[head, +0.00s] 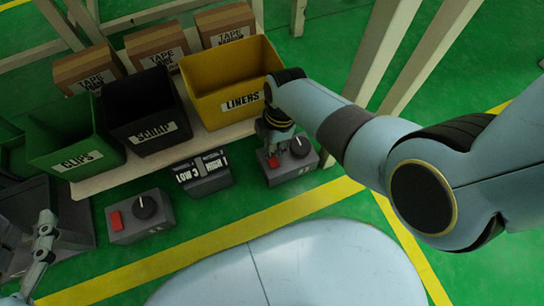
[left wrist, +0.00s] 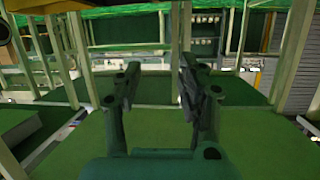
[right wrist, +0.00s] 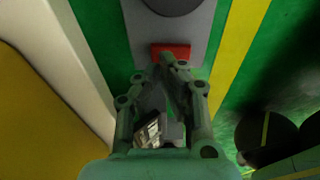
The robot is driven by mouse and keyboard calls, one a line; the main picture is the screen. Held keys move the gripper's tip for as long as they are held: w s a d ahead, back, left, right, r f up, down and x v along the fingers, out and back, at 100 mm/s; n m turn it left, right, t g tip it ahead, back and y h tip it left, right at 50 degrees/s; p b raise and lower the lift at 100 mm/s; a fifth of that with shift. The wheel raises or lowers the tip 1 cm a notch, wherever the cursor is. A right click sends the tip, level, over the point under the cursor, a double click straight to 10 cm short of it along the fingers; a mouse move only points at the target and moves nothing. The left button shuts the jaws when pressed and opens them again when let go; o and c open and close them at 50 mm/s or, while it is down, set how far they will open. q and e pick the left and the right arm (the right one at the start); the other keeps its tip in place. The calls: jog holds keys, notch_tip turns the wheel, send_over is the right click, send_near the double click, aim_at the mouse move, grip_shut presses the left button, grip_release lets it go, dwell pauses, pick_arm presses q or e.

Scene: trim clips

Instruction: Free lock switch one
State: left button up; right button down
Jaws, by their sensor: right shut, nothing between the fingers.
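Two grey switch boxes, each with a red switch and a black knob, stand on the floor. The right box (head: 303,170) has its red switch (head: 273,161) just below my right gripper (head: 270,146). In the right wrist view the shut, empty fingertips (right wrist: 168,66) point at the red switch (right wrist: 170,52); I cannot tell whether they touch it. The left box (head: 148,228) has its red switch (head: 117,220) left of its knob. No label shows which is lock switch one. My left gripper (head: 43,238) is open and empty at the far left, away from both boxes.
A dark box (head: 205,183) with HIGH and LOW labels stands between the switch boxes. A shelf (head: 100,181) behind carries green CLIPS (head: 70,140), black SCRAP (head: 140,105) and yellow LINERS (head: 245,75) bins. White posts (head: 385,45) stand behind my right arm.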

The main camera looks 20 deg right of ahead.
jog(key=shift+r, duration=0.15)
notch_tip(320, 180, up, 3)
jog(key=p, duration=0.2)
jog(key=shift+w+f+p, duration=0.15)
jog(key=shift+f+p, duration=0.05)
jog(key=shift+p, duration=0.1)
jog(key=shift+r+p, duration=0.3)
jog(key=shift+r, duration=0.05)
jog(key=shift+r+p, duration=0.6)
jog(key=shift+p, duration=0.05)
jog(key=shift+r, duration=0.15)
pick_arm(q)
jog(key=s+g, duration=0.1)
jog(key=g, duration=0.1)
jog(key=s+f+g, duration=0.1)
jog(key=g, duration=0.2)
jog(key=s+a+g, duration=0.1)
jog(key=g, duration=0.1)
jog(key=shift+f+n+y, duration=0.2)
jog(key=shift+n+y, duration=0.1)
jog(key=shift+y, duration=0.1)
pick_arm(e)
jog(key=shift+s, duration=0.2)
